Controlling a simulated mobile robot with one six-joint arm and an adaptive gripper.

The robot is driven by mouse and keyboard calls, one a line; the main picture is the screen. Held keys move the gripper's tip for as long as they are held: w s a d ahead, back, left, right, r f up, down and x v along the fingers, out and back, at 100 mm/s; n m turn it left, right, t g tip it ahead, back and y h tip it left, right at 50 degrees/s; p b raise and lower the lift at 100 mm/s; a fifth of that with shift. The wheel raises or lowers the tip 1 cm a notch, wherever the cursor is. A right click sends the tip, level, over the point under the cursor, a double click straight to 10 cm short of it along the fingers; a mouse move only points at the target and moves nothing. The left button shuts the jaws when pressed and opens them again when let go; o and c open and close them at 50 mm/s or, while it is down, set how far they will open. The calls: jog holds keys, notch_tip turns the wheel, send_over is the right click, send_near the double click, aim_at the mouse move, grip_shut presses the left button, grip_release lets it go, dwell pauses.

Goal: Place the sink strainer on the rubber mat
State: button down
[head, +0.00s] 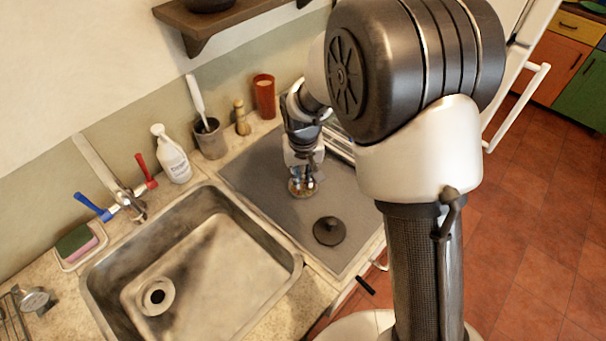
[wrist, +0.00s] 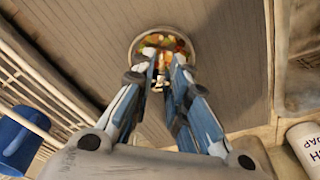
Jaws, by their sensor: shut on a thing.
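The sink strainer (head: 302,187) is a small round metal basket with colourful food scraps in it. My gripper (head: 303,174) points down and is shut on it. In the wrist view, the strainer (wrist: 136,50) shows at my fingertips (wrist: 162,78), with its pale rim around the scraps. The rubber mat (head: 260,178) is a grey ribbed sheet on the counter right of the sink. The strainer is over the mat, at or just above its surface; I cannot tell whether it touches. My fingers hide part of the strainer.
A dark round plug (head: 329,231) lies on the mat's near part. The sink (head: 215,265) is left of the mat. A soap bottle (head: 171,155), a grey pot with a brush (head: 209,140) and a reddish cup (head: 264,97) stand behind. A blue mug (wrist: 18,145) hangs by a white rack.

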aim_at(303, 191)
jog(key=c, duration=1.6)
grip_release()
jog(key=shift+f, duration=0.15)
jog(key=shift+o, duration=0.2)
notch_tip(303, 191, up, 12)
jog(key=s+p, duration=0.1)
jog(key=p, duration=0.2)
jog(key=shift+s+r+p, duration=0.2)
jog(key=shift+s+p, duration=0.2)
jog(key=s+d+r+t, duration=0.1)
jog(key=s+d+r, duration=0.7)
jog(key=s+r, duration=0.35)
jog(key=s+d+m+t, duration=0.1)
jog(key=s+d, duration=0.2)
jog(key=s, duration=1)
jog(key=shift+d+r+t, duration=0.35)
jog(key=shift+t, duration=0.05)
